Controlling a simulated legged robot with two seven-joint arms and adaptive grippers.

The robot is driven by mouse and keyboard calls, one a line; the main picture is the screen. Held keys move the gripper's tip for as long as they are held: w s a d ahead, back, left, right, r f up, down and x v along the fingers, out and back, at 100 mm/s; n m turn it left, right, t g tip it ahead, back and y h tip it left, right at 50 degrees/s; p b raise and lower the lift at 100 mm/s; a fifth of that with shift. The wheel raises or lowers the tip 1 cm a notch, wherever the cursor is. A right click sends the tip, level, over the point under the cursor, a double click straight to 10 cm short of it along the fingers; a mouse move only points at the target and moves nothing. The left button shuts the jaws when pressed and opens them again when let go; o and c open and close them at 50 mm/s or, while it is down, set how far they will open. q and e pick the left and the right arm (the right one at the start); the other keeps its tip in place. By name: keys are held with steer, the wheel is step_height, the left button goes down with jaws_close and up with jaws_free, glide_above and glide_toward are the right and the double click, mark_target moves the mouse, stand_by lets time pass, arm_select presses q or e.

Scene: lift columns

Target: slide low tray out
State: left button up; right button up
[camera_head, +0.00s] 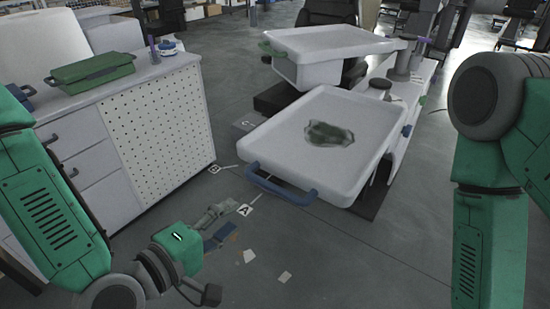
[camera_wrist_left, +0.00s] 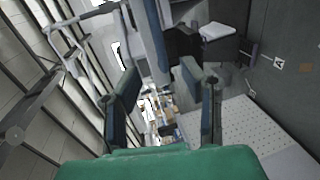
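The low tray (camera_head: 276,146) is a wide white tray with a dark green patch (camera_head: 328,134) in it and a blue handle (camera_head: 280,187) on its near edge. It is below and in front of a higher white tray (camera_head: 334,42) with a green handle (camera_head: 271,48). My left gripper (camera_head: 228,224) is left of and in front of the blue handle, apart from it. In the left wrist view my left gripper (camera_wrist_left: 160,78) has its two fingers spread with nothing between them. My right arm shows at the right edge of the head view, but its gripper is out of frame.
A white cabinet (camera_head: 160,118) with a perforated side stands at left, carrying a green box (camera_head: 92,72). A white bench (camera_head: 418,85) stands behind the trays at right. Floor markers A (camera_head: 244,209) and B (camera_head: 213,169) and paper scraps lie on open floor.

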mark_target(269, 189)
arm_select(q)
steer(key=x, duration=1.2)
steer(key=shift+d+r, duration=0.1)
steer(key=shift+d, duration=0.15)
steer(key=shift+w+d, duration=0.2)
steer(key=shift+w, duration=0.4)
steer(key=shift+a, duration=0.1)
steer(key=shift+s, duration=0.1)
jaws_close()
